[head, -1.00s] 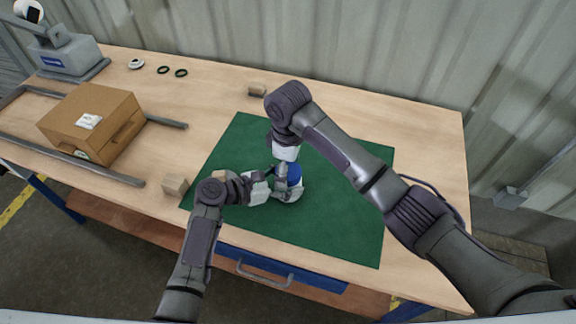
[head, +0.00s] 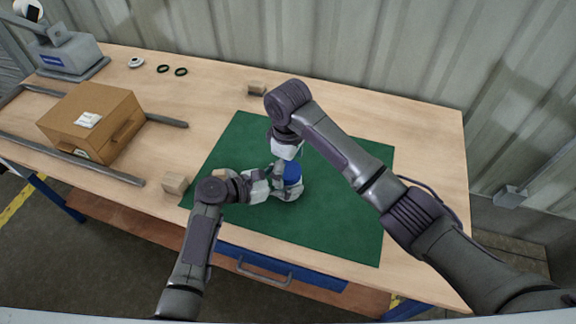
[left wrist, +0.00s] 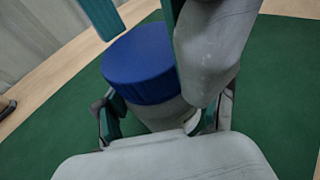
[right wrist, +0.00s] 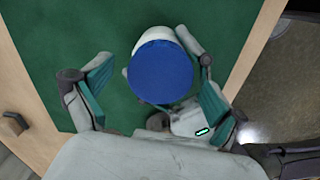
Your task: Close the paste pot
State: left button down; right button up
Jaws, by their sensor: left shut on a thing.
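The paste pot (left wrist: 160,112) is a white jar standing upright on the green mat (head: 330,225). Its blue lid (right wrist: 160,72) sits on top; I cannot tell how tightly. The lid also shows in the left wrist view (left wrist: 140,65) and the head view (head: 293,171). My left gripper (left wrist: 160,122) is shut on the pot's white body from the side. My right gripper (right wrist: 152,98) comes down from above, open, its fingers apart on both sides of the lid. The lid is nearer its right finger in the right wrist view, and a gap shows on the left.
A cardboard box (head: 105,110) stands between grey rails at left. Small wooden blocks lie at the mat's left (head: 175,184) and behind it (head: 257,88). Dark rings (head: 180,72) and a grey device (head: 68,55) are at the back left. The mat's right side is clear.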

jog(key=shift+r, duration=0.1)
notch_tip(320, 180, up, 12)
dwell(0.5)
pick_arm(q)
grip_release()
dwell(0.3)
jog(key=v, duration=1.2)
